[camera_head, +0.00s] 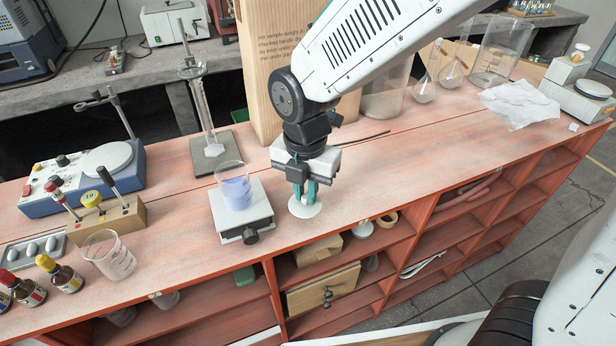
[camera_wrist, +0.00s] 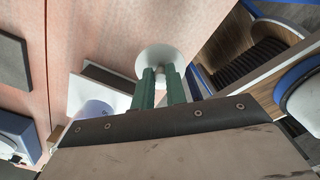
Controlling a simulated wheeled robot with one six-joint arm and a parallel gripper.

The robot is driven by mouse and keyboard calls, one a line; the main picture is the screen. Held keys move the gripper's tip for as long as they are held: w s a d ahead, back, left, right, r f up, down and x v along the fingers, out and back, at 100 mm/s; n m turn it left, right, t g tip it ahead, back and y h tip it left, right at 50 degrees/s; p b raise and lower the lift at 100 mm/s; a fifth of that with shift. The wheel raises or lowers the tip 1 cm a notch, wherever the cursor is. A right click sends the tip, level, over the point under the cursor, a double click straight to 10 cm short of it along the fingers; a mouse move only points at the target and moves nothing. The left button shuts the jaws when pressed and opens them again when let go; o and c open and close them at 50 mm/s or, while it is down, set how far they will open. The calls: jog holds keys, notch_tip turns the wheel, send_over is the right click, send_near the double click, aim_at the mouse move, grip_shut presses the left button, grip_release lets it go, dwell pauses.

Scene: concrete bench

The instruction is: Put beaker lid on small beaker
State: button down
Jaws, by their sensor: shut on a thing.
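The beaker lid (camera_head: 305,208) is a white disc with a small knob, just right of the small platform near the bench's front edge. My gripper (camera_head: 306,197) points down and is shut on the lid's knob. I cannot tell whether the lid touches the bench or is slightly above it. In the wrist view the lid (camera_wrist: 166,60) shows beyond my green fingers (camera_wrist: 162,85). A small beaker (camera_head: 233,186) with blue-violet contents stands upright and uncovered on the platform (camera_head: 242,217). In the wrist view the beaker (camera_wrist: 95,108) is partly hidden by my gripper.
A larger empty beaker (camera_head: 109,256) stands at the left by several dropper bottles (camera_head: 60,273). A stand (camera_head: 214,150) rises behind the platform. The bench right of the lid is mostly clear.

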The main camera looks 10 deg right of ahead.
jog(key=s+a+r, duration=0.1)
jog(key=s+r, duration=0.3)
jog(key=s, duration=0.6)
jog(key=shift+s+a, duration=0.25)
jog(key=shift+s, duration=0.1)
dwell(1.1)
